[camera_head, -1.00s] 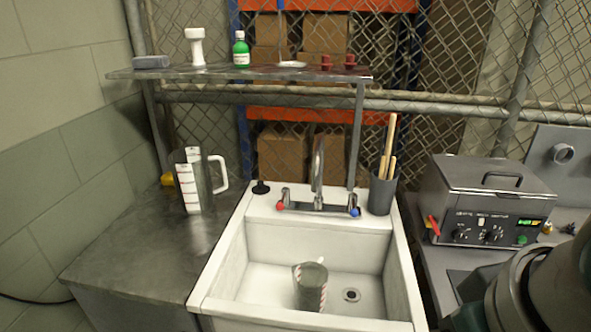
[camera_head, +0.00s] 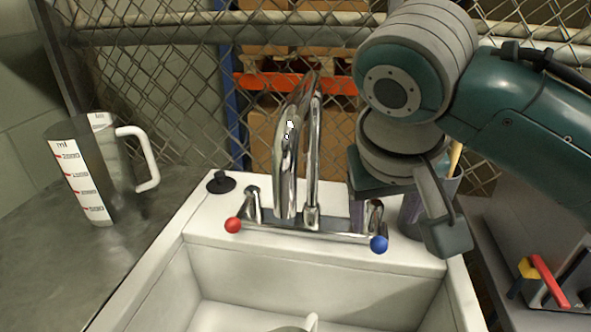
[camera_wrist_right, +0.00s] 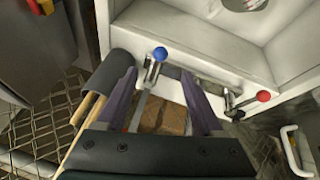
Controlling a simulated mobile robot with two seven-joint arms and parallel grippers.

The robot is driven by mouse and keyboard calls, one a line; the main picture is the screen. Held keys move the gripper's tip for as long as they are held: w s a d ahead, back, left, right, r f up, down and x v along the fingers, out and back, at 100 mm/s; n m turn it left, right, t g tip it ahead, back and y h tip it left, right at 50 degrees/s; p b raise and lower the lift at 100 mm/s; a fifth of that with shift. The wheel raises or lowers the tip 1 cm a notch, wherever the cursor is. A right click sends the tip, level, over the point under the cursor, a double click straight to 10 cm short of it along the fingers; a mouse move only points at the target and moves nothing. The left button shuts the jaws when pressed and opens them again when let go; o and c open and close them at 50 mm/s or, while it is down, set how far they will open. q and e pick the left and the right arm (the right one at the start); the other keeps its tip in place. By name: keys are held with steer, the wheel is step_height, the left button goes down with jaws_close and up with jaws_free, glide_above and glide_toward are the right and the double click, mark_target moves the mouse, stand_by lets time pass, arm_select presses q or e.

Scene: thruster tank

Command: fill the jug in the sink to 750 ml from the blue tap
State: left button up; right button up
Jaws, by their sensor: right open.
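The blue tap knob (camera_head: 378,244) is at the right end of the chrome mixer tap (camera_head: 312,180); the red knob (camera_head: 233,225) is at its left end. My right gripper (camera_head: 402,225) is open around the blue handle's area, and contact cannot be told. In the right wrist view the blue knob (camera_wrist_right: 160,53) appears just beyond and between the open fingertips (camera_wrist_right: 159,76). I see no clear stream from the spout. My left gripper is not in view.
A black stopper (camera_head: 221,183) lies at the sink's back left corner. A dark holder with sticks (camera_wrist_right: 105,78) stands close beside my right gripper.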

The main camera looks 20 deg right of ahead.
mark_target(380, 243)
steer(key=b+x, duration=0.1)
steer(key=x, duration=0.7)
steer(key=shift+s+a+f+b, duration=0.1)
steer(key=shift+s+f+b, duration=0.1)
steer(key=shift+b, duration=0.2)
steer(key=shift+w+f, duration=0.15)
steer(key=shift+f, duration=0.15)
jaws_close()
